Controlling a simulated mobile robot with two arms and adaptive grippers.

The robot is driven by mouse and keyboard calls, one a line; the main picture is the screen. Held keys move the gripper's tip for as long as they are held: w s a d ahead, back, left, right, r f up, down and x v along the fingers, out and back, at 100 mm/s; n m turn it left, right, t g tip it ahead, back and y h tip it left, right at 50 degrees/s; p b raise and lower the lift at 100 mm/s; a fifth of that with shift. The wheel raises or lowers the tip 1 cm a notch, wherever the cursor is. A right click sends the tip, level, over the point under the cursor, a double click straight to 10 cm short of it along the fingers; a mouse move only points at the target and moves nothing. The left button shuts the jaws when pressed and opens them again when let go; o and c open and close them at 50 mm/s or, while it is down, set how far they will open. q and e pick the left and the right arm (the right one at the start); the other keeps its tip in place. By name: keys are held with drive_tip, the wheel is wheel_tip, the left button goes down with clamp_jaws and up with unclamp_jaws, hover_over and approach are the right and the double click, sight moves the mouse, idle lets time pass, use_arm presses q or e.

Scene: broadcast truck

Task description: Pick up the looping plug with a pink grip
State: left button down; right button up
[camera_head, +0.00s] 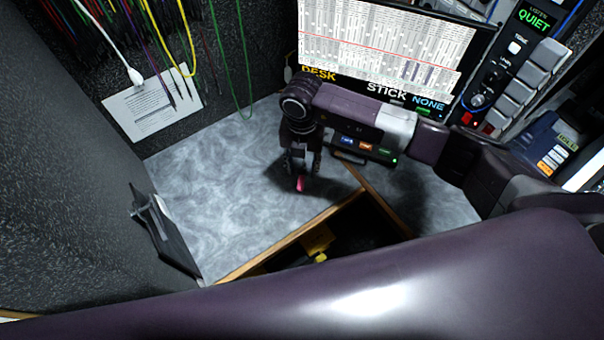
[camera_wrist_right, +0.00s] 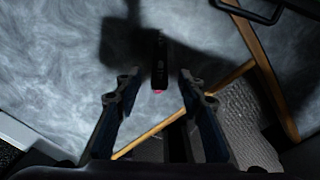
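The looping plug with a pink grip shows in the right wrist view as a slim black body (camera_wrist_right: 160,58) with a pink end (camera_wrist_right: 159,91). It lies between the lines of my right gripper's two fingers, which stand apart on either side with clear gaps. In the head view my right gripper (camera_head: 302,170) points down over the grey desk, and the pink part (camera_head: 300,184) shows at its fingertips. The rest of the plug is hidden there. I cannot tell the exact height between fingertips and plug. My left gripper is not in view.
A wood-edged open compartment (camera_head: 290,238) with yellow items (camera_head: 320,241) is in front of the gripper. A small box with lit buttons (camera_head: 365,147) and a monitor (camera_head: 385,50) stand behind. Cables (camera_head: 185,45) hang at upper left. The desk's left part (camera_head: 215,175) is clear.

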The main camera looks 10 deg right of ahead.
drive_tip(key=shift+f, duration=1.35)
clamp_jaws()
drive_tip(key=shift+r, duration=0.15)
wheel_tip(320, 180, up, 20)
drive_tip(key=b, duration=0.3)
